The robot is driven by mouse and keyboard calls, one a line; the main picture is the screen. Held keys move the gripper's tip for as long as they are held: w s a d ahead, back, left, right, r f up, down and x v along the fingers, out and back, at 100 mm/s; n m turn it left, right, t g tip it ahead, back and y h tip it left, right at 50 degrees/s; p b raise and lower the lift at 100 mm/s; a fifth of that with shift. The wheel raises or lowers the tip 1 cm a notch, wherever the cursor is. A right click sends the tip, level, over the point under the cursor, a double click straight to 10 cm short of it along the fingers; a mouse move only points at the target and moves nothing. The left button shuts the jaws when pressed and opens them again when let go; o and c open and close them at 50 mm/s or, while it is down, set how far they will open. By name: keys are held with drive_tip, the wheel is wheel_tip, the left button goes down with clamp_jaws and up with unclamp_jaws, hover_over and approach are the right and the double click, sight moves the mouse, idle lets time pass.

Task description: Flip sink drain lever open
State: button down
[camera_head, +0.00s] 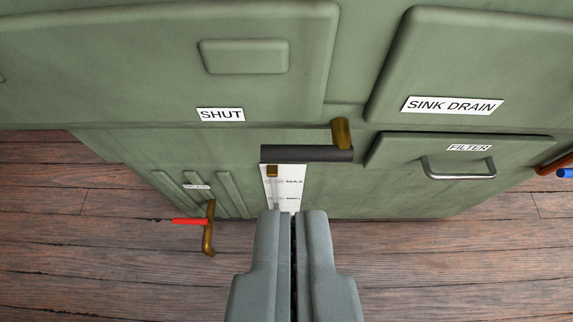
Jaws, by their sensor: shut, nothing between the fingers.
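The lever (307,154) has a dark, straight bar lying level across the green cabinet front, with a brass pivot (341,133) at its right end. The bar points left, toward the side of the SHUT label (221,115). The SINK DRAIN label (452,105) is up and to the right of the pivot. My gripper (293,212) is shut and empty, below the bar in the picture and apart from it. Its fingertips cover the lower end of the white gauge strip.
A white MAX/MIN gauge (289,182) sits just under the bar. A brass tap with a red handle (190,221) stands out at lower left. A FILTER drawer with a metal handle (458,171) is at right. A red-and-blue part (565,172) shows at the right edge. Wooden floor lies below.

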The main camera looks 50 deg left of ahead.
hover_over(291, 160)
drive_tip(key=s+d, duration=0.2)
wheel_tip(291, 160, down, 6)
drive_tip(key=r, duration=0.1)
drive_tip(key=f, duration=0.3)
drive_tip(key=shift+w+a+f, duration=0.25)
drive_tip(key=shift+w, duration=0.15)
drive_tip(key=shift+a+f, duration=0.1)
drive_tip(key=shift+f, duration=0.4)
